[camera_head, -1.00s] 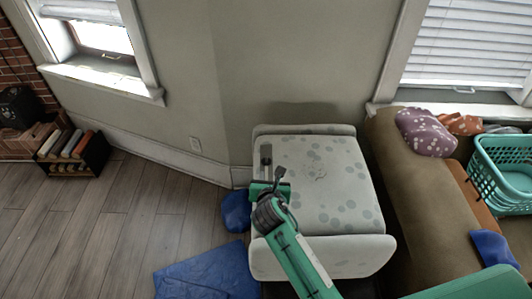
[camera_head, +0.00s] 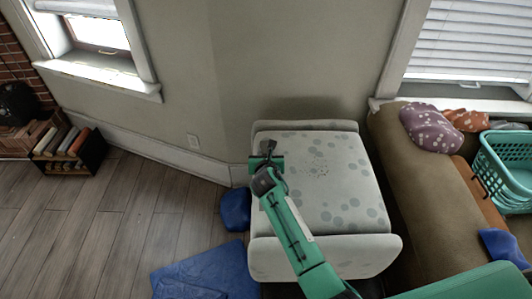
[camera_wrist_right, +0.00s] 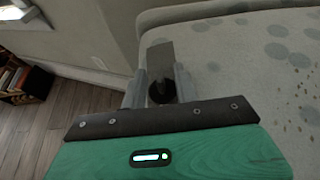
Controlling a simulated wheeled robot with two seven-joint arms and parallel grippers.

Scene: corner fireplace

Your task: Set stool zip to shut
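The stool (camera_head: 335,185) is a pale, spotted, padded seat against the wall, with raised padded ends. A dark grey strip, which looks like part of its zip (camera_wrist_right: 160,58), lies near its left edge in the wrist view. A dark round piece (camera_wrist_right: 161,92), seemingly the zip's pull, sits between the fingers of my right gripper (camera_wrist_right: 160,88). The fingers are close together against its sides and look shut on it. In the head view my right gripper (camera_head: 268,152) is over the stool's far left corner and hides most of the zip. My left gripper is out of view.
A brown sofa (camera_head: 425,190) stands close on the right, with a teal basket (camera_head: 505,165) and cushions. A blue cloth (camera_head: 210,270) and a blue bundle (camera_head: 236,209) lie left of the stool. A small book rack (camera_head: 70,146) is far left. Floor between is free.

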